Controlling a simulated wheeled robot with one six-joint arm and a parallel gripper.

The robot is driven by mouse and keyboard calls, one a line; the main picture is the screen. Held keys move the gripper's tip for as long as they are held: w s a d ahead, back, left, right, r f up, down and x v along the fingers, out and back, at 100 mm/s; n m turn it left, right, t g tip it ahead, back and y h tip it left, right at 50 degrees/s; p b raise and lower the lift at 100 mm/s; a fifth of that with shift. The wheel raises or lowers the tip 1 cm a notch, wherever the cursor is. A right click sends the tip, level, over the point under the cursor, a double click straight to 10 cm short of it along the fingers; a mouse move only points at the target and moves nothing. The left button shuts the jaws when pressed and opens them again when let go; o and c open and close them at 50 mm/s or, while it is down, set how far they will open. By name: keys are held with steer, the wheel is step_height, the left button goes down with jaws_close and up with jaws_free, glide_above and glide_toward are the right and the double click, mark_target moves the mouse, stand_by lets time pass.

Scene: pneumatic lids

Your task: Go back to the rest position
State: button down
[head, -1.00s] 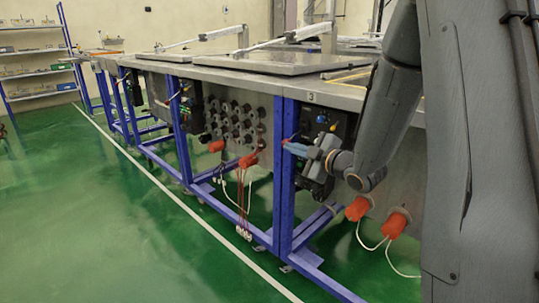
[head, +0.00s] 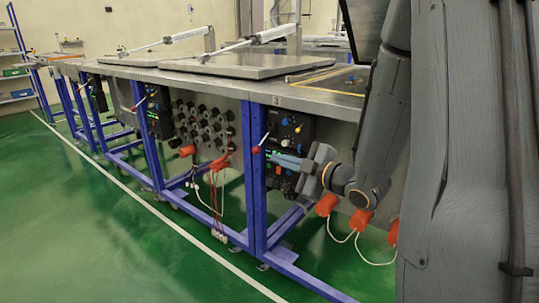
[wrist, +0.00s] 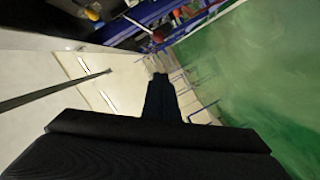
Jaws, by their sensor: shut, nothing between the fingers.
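My gripper (head: 277,158) is shut and empty. In the head view its bluish fingers point left, in front of the black control panel (head: 291,127) on the bench front. Whether they touch the panel cannot be told. In the wrist view the dark shut fingers (wrist: 161,90) point up the picture, with nothing held. A red-tipped lever (head: 259,147) stands left of the fingertips in the head view. A red knob (wrist: 158,37) shows just beyond the fingertips in the wrist view.
The metal bench (head: 310,91) has blue legs and carries flat grey lids (head: 250,64) with white arms. Orange-red plugs (head: 326,205) with white cables stick out below my gripper. The green floor (head: 90,230) on the left is clear.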

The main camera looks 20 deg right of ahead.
steer(key=shift+s+d, duration=0.3)
steer(key=shift+s, duration=0.3)
steer(key=s+a+f+m+g+h, duration=0.3)
steer(key=s+f+m+g+h, duration=0.1)
steer(key=m+g+h, duration=0.25)
steer(key=s+a+r+m+g, duration=0.1)
steer(key=s+a+m+g, duration=0.4)
steer(key=s, duration=0.6)
steer(key=s+a+r+m+g, duration=0.15)
steer(key=s+a+g, duration=0.35)
steer(key=s, duration=0.7)
steer(key=d+r+m+t+p, duration=0.1)
steer(key=d+r+m+p, duration=0.2)
steer(key=d+r+p, duration=0.5)
steer(key=p, duration=0.9)
steer(key=shift+w+r+h+p, duration=0.2)
steer(key=shift+r+h+p, duration=0.05)
steer(key=shift+h+p, duration=0.1)
